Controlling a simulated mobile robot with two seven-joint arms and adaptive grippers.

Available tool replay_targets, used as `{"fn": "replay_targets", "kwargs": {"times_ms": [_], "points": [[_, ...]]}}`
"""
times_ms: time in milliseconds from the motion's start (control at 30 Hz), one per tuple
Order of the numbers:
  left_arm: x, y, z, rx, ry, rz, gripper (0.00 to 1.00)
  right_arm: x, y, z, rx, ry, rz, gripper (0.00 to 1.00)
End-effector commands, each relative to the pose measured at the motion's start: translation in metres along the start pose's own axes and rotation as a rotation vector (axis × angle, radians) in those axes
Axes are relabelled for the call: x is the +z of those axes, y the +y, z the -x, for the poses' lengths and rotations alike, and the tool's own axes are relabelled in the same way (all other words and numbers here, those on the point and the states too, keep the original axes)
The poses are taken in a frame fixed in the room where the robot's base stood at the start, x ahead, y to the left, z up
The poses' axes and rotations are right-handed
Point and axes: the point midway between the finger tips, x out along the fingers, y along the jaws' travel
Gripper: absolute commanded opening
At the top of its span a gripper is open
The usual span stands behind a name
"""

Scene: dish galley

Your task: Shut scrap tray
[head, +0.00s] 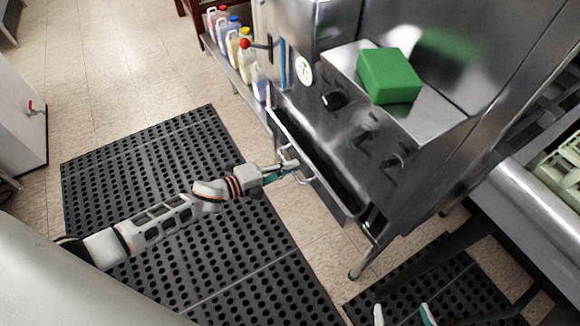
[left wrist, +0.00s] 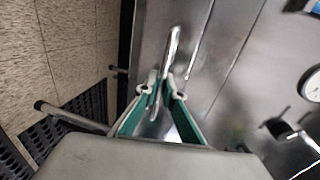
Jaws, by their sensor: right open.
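The scrap tray (head: 330,187) is a long steel drawer low in the front of the steel machine. It stands out from the machine front, with its dark inside showing. A bar handle (head: 304,180) is on its outer face; the handle also shows in the left wrist view (left wrist: 173,48). My left gripper (head: 293,168) is at this handle. In the left wrist view its green-padded fingers (left wrist: 159,88) lie close on both sides of the bar and appear shut on it. My right gripper (head: 404,313) is open and empty at the bottom edge, partly cut off.
A green block (head: 388,75) lies on a steel ledge above the tray. Knobs (head: 333,101) stick out from the machine front. Several bottles (head: 246,55) stand on a low shelf at the back. A black perforated mat (head: 130,165) covers the open floor at left.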

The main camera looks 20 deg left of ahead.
Motion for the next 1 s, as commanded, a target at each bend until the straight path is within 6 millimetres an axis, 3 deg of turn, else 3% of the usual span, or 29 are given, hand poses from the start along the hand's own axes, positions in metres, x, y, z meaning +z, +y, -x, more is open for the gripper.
{"fn": "replay_targets", "kwargs": {"times_ms": [233, 533, 867, 900, 933, 1000], "points": [[0.000, 0.000, -0.003, -0.001, 0.000, 0.000, 0.00, 0.003, 0.000, 0.001, -0.001, -0.006, 0.002, 0.56], [0.000, -0.007, -0.041, 0.000, 0.000, 0.002, 0.00, 0.007, -0.003, 0.001, -0.009, -0.009, -0.003, 0.56], [0.000, -0.010, -0.045, -0.002, -0.001, 0.000, 0.00, 0.000, -0.002, 0.000, -0.008, 0.006, -0.007, 0.56], [0.000, -0.011, -0.045, -0.002, -0.001, -0.001, 0.17, -0.001, -0.002, 0.000, -0.007, 0.006, -0.008, 0.56], [0.000, -0.011, -0.045, -0.002, -0.001, -0.001, 0.24, -0.001, -0.003, 0.000, -0.007, 0.006, -0.009, 0.56], [0.000, -0.011, -0.045, -0.002, -0.001, 0.000, 0.24, -0.001, -0.002, 0.000, -0.005, 0.007, -0.010, 0.56]]}}
